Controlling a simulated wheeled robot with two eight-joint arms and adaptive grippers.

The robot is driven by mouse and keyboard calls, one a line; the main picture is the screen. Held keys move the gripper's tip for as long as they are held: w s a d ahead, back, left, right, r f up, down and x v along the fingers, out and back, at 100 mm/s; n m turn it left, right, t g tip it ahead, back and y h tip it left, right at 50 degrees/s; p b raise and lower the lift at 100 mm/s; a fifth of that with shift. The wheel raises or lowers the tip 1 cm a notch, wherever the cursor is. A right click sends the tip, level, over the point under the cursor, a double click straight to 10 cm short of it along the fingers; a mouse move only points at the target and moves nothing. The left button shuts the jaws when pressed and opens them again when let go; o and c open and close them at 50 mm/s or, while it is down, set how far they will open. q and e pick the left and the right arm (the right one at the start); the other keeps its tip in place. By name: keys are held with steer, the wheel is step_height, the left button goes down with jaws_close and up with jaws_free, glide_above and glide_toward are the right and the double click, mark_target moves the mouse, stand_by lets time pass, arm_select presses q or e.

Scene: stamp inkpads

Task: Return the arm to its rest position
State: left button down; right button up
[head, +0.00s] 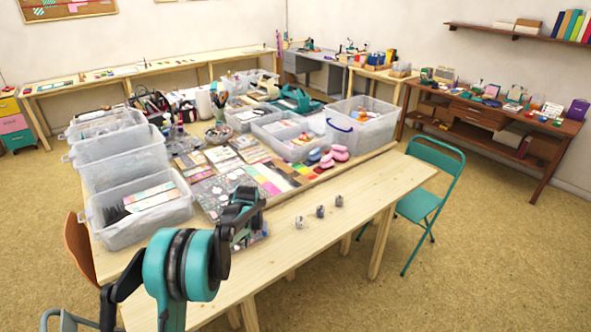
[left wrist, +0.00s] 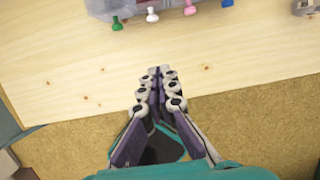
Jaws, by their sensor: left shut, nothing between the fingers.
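My left arm comes in from the lower left in the head view, with a teal and black joint in front of the near table. My left gripper (head: 243,215) is dark and hangs over the near edge of the wooden table (head: 300,258); the arm partly hides its fingers. In the left wrist view the fingers of my left gripper (left wrist: 160,72) are together, shut and empty, over bare wood by the table edge. My right gripper is not in view.
Three small dark and clear pieces (head: 320,211) stand on the table's bare front strip. Clear bins (head: 140,215) and craft supplies crowd behind. A teal folding chair (head: 425,195) stands at right. Small coloured knobs (left wrist: 152,15) lie ahead of the fingers in the wrist view.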

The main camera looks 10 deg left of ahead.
arm_select(q)
steer(key=s+d+r+n+t, duration=0.2)
steer(key=s+d+r+n, duration=0.6)
steer(key=s+r+n, duration=0.45)
steer(key=s+d+n+t, duration=0.1)
steer(key=s+d+n, duration=0.1)
steer(key=s+n, duration=0.2)
steer(key=s+d+n+t+h, duration=0.1)
steer(key=s+d+n, duration=0.2)
steer(key=s, duration=0.6)
steer(key=s+d+r+n+t+h, duration=0.1)
steer(key=s+d+n, duration=0.1)
steer(key=s+n, duration=0.4)
steer(key=shift+s+d+n, duration=0.15)
steer(key=shift+s+n, duration=0.2)
steer(key=shift+s, duration=0.05)
steer(key=shift+r, duration=0.1)
